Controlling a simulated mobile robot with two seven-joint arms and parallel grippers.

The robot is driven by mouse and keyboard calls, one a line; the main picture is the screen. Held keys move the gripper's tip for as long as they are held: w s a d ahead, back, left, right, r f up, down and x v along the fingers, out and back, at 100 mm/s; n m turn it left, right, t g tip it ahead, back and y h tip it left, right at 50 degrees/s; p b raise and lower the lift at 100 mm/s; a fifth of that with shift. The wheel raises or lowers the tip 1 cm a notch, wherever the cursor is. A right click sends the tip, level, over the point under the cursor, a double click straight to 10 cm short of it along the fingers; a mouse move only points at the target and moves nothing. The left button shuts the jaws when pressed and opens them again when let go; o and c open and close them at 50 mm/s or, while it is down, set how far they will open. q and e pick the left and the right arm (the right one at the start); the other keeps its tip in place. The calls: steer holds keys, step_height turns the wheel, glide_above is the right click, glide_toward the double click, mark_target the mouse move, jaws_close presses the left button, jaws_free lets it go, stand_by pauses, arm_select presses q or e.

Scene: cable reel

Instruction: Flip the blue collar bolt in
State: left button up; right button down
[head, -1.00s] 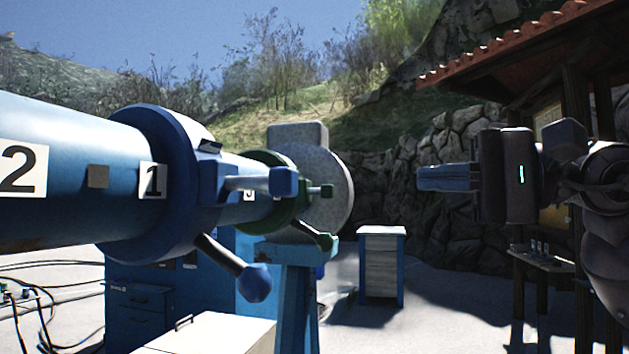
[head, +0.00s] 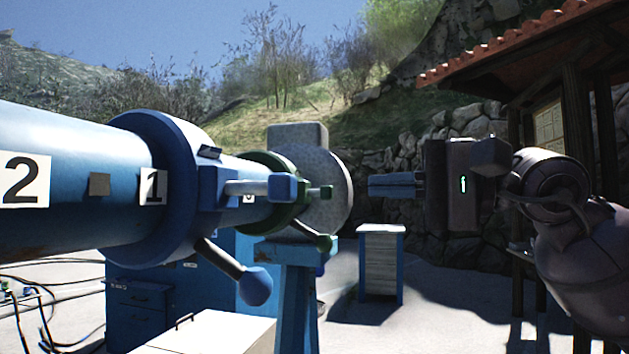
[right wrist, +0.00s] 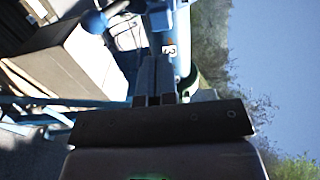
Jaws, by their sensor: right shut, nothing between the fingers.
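The blue collar (head: 185,185) rings the long blue tube (head: 75,180) beside the label "1". Its bolt, a grey rod with a square blue head (head: 281,187), sticks out to the right of a blue block on the collar. A dark handle with a blue ball (head: 254,286) hangs below the collar. My right gripper (head: 372,186) is shut and empty, pointing left, in the air to the right of the bolt head and apart from it. In the right wrist view its fingers (right wrist: 155,78) point up toward the blue tube. My left gripper is not in view.
A green collar (head: 270,170) with its own small bolt and handle sits farther along, before a grey round plate (head: 325,190). A blue stand (head: 295,295) holds the tube. A small cabinet (head: 381,265) and a white box (head: 215,335) stand lower down.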

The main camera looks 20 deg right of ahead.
mark_target(294, 186)
steer(key=p+x, duration=0.1)
steer(key=x, duration=0.6)
steer(key=shift+w+a+r, duration=0.1)
steer(key=shift+a, duration=0.15)
steer(key=shift+w+a+p, duration=0.35)
steer(key=shift+a, duration=0.2)
steer(key=shift+w, duration=0.1)
steer(key=shift+b+x, duration=0.3)
steer(key=shift+x, duration=1.35)
